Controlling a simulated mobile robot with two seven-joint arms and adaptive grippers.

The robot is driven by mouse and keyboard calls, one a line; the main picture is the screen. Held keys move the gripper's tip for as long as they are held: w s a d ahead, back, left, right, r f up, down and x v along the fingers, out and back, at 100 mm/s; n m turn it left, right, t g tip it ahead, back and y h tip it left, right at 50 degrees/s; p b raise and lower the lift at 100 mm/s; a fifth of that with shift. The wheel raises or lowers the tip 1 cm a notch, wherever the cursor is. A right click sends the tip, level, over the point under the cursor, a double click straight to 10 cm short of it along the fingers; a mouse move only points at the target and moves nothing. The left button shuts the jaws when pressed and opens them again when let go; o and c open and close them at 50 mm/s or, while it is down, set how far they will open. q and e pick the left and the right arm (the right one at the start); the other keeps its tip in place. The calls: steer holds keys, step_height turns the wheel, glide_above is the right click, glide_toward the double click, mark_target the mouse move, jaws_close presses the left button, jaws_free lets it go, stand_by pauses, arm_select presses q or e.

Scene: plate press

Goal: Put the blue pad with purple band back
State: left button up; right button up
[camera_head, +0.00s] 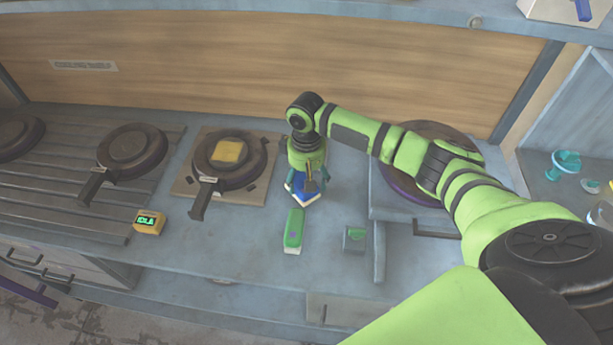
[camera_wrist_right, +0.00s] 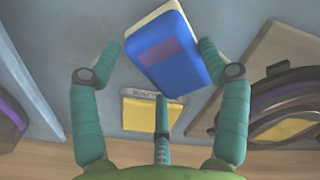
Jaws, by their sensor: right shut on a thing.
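The blue pad (camera_head: 302,192) has a pale underside layer and sits between the fingers of my right gripper (camera_head: 307,181), at the middle of the counter. In the right wrist view the blue pad (camera_wrist_right: 160,55) shows its purple band (camera_wrist_right: 157,54) and is turned at an angle. My right gripper (camera_wrist_right: 160,48) is shut on it, with a finger at either side. A yellow square patch (camera_wrist_right: 140,115) with a small label lies on the counter beyond the pad. I cannot tell whether the pad touches the counter. My left gripper is not in view.
A dark pan (camera_head: 240,178) with a yellow pad (camera_head: 228,151) stands left of the gripper. A green block (camera_head: 293,230) and a grey-green block (camera_head: 355,240) lie in front. A raised grey platform (camera_head: 388,205) is at right.

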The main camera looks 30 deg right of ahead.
steer(key=shift+f, duration=0.25)
steer(key=shift+f, duration=0.15)
steer(key=o, duration=1)
step_height(320, 180, up, 12)
steer(key=shift+r+b, duration=0.2)
steer(key=shift+b, duration=0.75)
steer(key=shift+f, duration=0.1)
